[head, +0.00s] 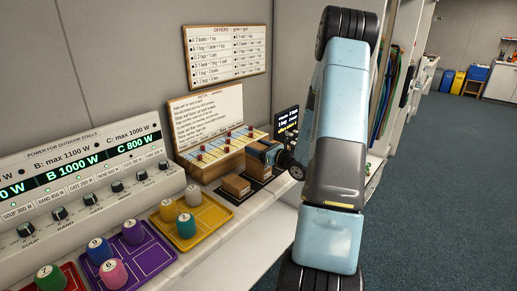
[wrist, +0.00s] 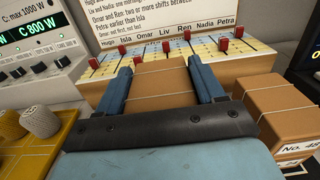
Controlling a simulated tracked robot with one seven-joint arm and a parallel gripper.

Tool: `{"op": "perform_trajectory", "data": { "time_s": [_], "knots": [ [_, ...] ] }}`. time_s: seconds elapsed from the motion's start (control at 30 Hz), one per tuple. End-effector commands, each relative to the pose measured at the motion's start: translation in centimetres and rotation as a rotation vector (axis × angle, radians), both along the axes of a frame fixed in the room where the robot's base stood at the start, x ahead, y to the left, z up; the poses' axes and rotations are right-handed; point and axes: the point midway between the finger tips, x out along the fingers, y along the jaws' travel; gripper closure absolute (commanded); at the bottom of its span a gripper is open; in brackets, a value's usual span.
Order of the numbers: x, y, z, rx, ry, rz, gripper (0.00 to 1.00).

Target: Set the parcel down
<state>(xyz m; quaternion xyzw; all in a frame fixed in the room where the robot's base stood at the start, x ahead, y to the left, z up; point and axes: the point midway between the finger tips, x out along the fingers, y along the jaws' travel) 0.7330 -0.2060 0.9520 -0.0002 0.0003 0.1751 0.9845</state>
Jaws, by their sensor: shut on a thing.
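My gripper (wrist: 160,68) is shut on a brown cardboard parcel (wrist: 158,98) tied with pale string, with one blue finger on each side of it. The black palm bar hides the parcel's near part, and I cannot tell whether its underside touches anything. In the head view my gripper (head: 266,151) is over the bench by the slotted board, small and partly hidden by its own wrist. Brown parcels (head: 236,184) lie on a dark mat (head: 248,193) there.
The slotted board (wrist: 100,72) with red pegs stands just behind the held parcel. A small dark screen (head: 287,122) stands behind my gripper.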

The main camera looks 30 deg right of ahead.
Motion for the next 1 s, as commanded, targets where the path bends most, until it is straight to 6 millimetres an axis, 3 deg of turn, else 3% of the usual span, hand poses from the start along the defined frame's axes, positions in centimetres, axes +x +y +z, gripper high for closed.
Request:
{"op": "perform_trajectory", "data": {
  "time_s": [0.1, 0.13, 0.4, 0.7, 0.87, 1.0],
  "knots": [
    [0.0, 0.0, -0.2, 0.001, 0.0, 0.0, 0.67],
    [0.0, 0.0, -0.2, 0.001, 0.0, 0.0, 0.31],
    [0.0, 0.0, -0.2, 0.0, 0.0, -0.001, 0.07],
    [-0.1, -0.2, 0.1, 0.0, 0.0, -0.002, 0.07],
    [-1.8, -0.9, 0.0, 0.0, 0.001, -0.005, 0.07],
    [-4.2, -1.9, 0.0, 0.0, 0.001, -0.007, 0.07]
  ]
}}
